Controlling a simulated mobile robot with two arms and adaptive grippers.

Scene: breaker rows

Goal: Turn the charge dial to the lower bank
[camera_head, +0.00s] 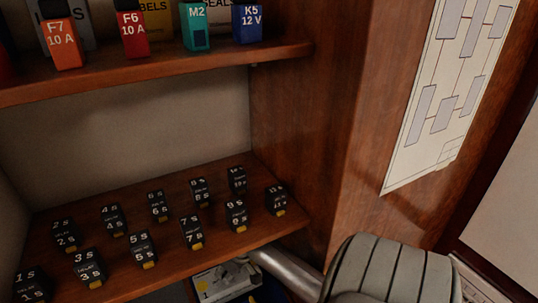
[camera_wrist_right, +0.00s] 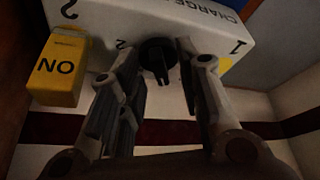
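The charge dial (camera_wrist_right: 158,54) is a black knob on the side of a white box (camera_wrist_right: 130,16) lettered "CHARGE", with the digits 1 and 2 showing turned over in the right wrist view. My right gripper (camera_wrist_right: 156,52) has one finger on each side of the dial, spread apart. I cannot tell whether either finger touches it, or where the dial points. My left gripper is not in view.
A yellow block marked "ON" (camera_wrist_right: 60,68) sticks out beside the box, close to one finger. The lower shelf (camera_head: 130,200) holds several black numbered relays (camera_head: 190,232). The upper shelf (camera_head: 150,72) holds coloured fuses (camera_head: 62,40). A diagram sheet (camera_head: 440,100) hangs on the right.

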